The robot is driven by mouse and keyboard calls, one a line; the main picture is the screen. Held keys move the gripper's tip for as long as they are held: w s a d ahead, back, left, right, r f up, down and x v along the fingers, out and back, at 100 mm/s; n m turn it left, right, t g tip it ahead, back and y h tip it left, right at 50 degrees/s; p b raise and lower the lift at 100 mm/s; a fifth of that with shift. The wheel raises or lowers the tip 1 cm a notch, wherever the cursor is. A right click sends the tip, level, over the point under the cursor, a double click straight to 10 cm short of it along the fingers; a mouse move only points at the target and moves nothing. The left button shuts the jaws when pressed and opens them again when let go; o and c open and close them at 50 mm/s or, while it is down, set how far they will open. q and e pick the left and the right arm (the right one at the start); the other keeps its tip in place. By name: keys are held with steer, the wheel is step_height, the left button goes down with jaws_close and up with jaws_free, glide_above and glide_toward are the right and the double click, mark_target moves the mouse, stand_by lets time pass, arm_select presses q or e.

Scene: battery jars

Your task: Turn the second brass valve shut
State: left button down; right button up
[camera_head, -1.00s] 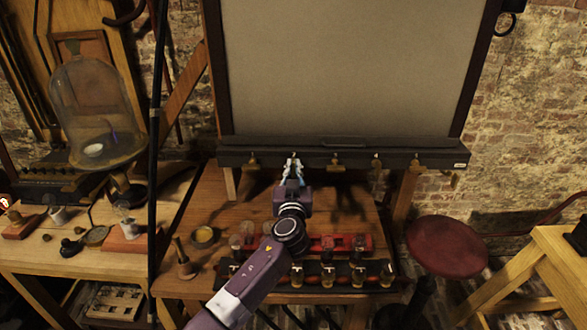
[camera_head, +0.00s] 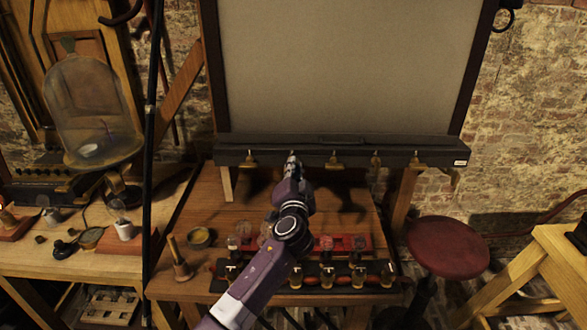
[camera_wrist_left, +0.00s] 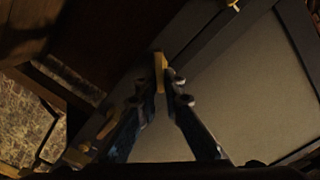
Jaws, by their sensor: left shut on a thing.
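A row of brass valves hangs along the black bar below the large grey panel. The first valve (camera_head: 250,158) is at the left end. My left gripper (camera_head: 292,160) is at the second position from the left and covers most of that valve in the head view. In the left wrist view the second brass valve (camera_wrist_left: 159,70) shows between the fingertips, and the left gripper (camera_wrist_left: 164,84) is shut on it. The third valve (camera_head: 335,159), fourth valve (camera_head: 376,160) and fifth valve (camera_head: 416,161) hang free to the right. My right gripper is out of view.
Below my left arm, a wooden table (camera_head: 222,183) carries glass jars in a red rack (camera_head: 354,243) and a dark rack. A glass bell jar (camera_head: 90,110) stands at left. A red stool (camera_head: 447,246) is at right.

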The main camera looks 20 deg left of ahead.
arm_select(q)
steer(key=m, duration=0.6)
steer(key=f+m+p, duration=0.1)
steer(key=m, duration=0.1)
steer(key=shift+d+m, duration=0.2)
steer(key=shift+m, duration=0.2)
stand_by(0.3)
steer(key=c, duration=2.1)
jaws_free()
steer(key=v, duration=1.2)
